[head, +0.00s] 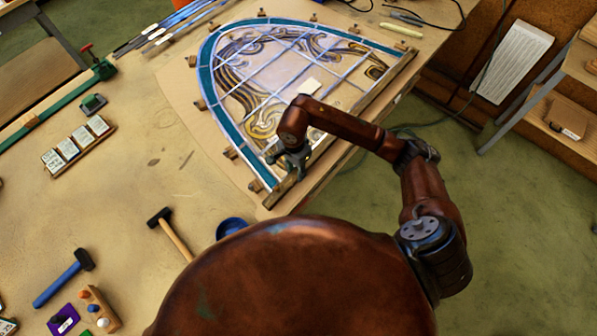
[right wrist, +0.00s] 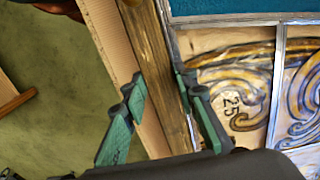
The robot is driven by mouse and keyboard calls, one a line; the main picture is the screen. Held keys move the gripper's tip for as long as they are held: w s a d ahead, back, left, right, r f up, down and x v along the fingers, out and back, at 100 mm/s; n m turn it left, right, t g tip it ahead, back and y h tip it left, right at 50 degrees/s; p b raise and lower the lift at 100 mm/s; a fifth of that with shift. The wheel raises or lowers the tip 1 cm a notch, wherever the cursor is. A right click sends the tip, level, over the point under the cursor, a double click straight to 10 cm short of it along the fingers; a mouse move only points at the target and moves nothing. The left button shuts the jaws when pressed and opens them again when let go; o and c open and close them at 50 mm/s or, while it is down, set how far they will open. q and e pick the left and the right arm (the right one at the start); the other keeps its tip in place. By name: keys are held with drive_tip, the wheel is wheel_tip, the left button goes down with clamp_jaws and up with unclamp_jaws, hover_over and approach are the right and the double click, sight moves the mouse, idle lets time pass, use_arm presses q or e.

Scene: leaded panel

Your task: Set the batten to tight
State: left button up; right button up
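The batten (head: 392,78) is a long wooden strip along the right, straight edge of the leaded panel (head: 275,75). In the right wrist view the batten (right wrist: 156,70) runs down between my green fingers, beside the panel's edge. My right gripper (head: 291,168) is over the near end of the panel's right side. In the right wrist view, my right gripper (right wrist: 160,82) is open, with one finger on each side of the batten. A gap shows at the left finger; whether the right finger touches the batten I cannot tell. My left gripper is not in view.
Small wooden blocks (head: 200,104) stand around the panel's curved edge. A pale piece (head: 309,86) lies on the panel. Hammers (head: 66,276), a blue bowl (head: 231,227) and a tile rack (head: 77,147) are on the table. The floor (head: 500,220) is open to the right.

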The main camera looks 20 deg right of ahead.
drive_tip(key=o, duration=0.3)
drive_tip(key=shift+w+a+r, duration=0.1)
drive_tip(key=shift+w+a, duration=0.1)
drive_tip(key=shift+w, duration=0.2)
drive_tip(key=shift+w+a+r, duration=0.1)
drive_tip(key=shift+w+a, duration=0.05)
drive_tip(key=shift+w, duration=0.25)
drive_tip(key=shift+o, duration=0.8)
drive_tip(key=shift+s, duration=0.15)
drive_tip(key=shift+s+d+f, duration=0.1)
wheel_tip(320, 180, up, 12)
